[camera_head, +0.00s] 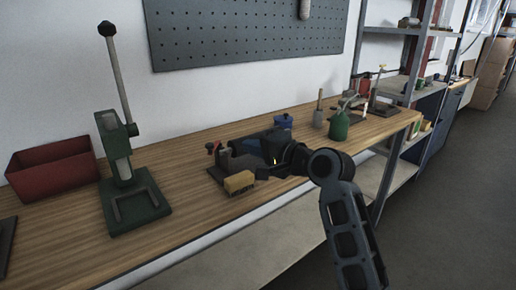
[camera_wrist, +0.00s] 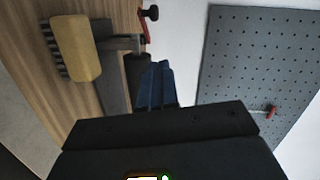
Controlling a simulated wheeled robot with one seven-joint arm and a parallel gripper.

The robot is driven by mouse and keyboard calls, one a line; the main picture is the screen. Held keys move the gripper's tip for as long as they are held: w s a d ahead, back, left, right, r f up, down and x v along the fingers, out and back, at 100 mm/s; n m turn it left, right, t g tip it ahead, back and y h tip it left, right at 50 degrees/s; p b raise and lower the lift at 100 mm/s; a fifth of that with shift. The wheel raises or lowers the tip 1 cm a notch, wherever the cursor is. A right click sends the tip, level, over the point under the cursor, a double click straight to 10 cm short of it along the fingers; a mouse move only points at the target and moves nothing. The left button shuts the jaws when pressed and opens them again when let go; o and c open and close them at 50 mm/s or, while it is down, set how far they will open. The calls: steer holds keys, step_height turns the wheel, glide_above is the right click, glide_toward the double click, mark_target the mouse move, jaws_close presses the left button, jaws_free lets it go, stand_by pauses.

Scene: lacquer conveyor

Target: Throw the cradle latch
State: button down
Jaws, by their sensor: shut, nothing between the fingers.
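The cradle is a small dark fixture on the wooden bench, with a dark base plate (camera_head: 214,175) that also shows in the wrist view (camera_wrist: 113,82). Its latch looks like a red lever (camera_head: 210,148) with a black knob; in the wrist view the lever (camera_wrist: 144,27) stands at the top, beyond my fingertips. My gripper (camera_head: 234,148) is beside the cradle, above the bench. In the wrist view its blue fingers (camera_wrist: 157,70) are together and empty, apart from the lever. The gripper and arm hide part of the cradle in the head view.
A green press (camera_head: 130,190) and red bin (camera_head: 52,168) stand to the left. A pegboard (camera_head: 240,30) hangs on the wall.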

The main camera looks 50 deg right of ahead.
steer(key=w+a+f, duration=0.1)
steer(key=w, duration=0.7)
steer(key=shift+w+a+f+p, duration=0.2)
steer(key=shift+a+f+p, duration=0.1)
steer(key=shift+p, duration=0.05)
steer(key=shift+a, duration=0.1)
steer(key=shift+w+a+p, duration=1.5)
steer(key=shift+w+p, duration=0.3)
steer(key=shift+p, duration=0.3)
